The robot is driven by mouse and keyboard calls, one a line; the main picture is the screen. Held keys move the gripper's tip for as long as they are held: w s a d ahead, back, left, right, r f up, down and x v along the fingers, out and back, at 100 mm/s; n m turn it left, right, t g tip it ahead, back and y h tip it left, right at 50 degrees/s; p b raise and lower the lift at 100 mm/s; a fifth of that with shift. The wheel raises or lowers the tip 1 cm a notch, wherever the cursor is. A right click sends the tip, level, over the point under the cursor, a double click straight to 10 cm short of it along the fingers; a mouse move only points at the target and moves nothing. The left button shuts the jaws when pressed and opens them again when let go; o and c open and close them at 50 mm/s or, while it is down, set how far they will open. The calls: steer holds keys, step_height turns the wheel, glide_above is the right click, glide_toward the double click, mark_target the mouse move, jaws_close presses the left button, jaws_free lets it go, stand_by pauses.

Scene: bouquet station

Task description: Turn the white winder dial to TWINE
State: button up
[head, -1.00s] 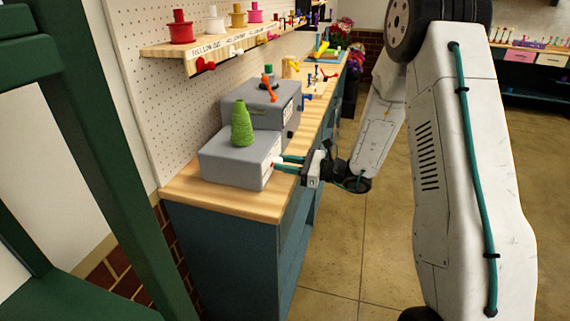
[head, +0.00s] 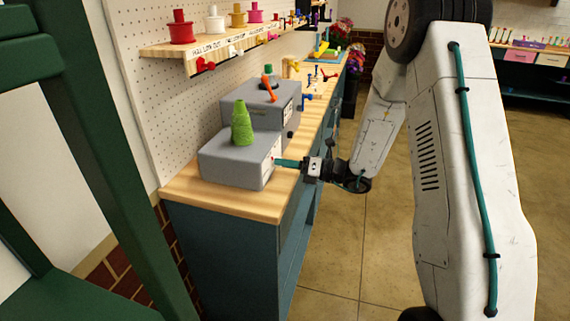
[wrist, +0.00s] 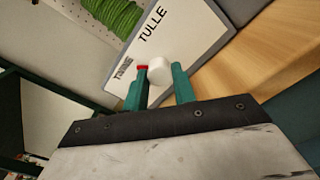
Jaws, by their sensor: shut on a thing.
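The white winder dial (wrist: 158,72) is on the light face plate (wrist: 165,35) of a grey box. My gripper (wrist: 160,73) is shut on the dial, with one teal finger on either side of it. A red mark (wrist: 142,68) shows at the dial's left, by the left fingertip, on the side of a small, partly hidden word that seems to read TWINE (wrist: 123,68). The word TULLE (wrist: 152,25) is printed above the dial. In the head view my gripper (head: 277,163) reaches the front of the grey box (head: 235,160), and the dial is hidden there.
A green twine cone (head: 241,125) stands on the box. A second grey box (head: 262,103) with an orange lever (head: 269,88) is behind it. The wooden counter (head: 225,200) has bare room at its near end. A spool shelf (head: 205,52) hangs above.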

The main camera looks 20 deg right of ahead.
steer(key=shift+w+d+m, duration=0.1)
steer(key=shift+w+m, duration=0.05)
steer(key=shift+m, duration=0.45)
steer(key=shift+r, duration=0.1)
steer(key=o, duration=1)
steer(key=shift+d, duration=0.1)
steer(key=v, duration=0.7)
steer(key=shift+s+d, duration=0.2)
steer(key=shift+s, duration=0.05)
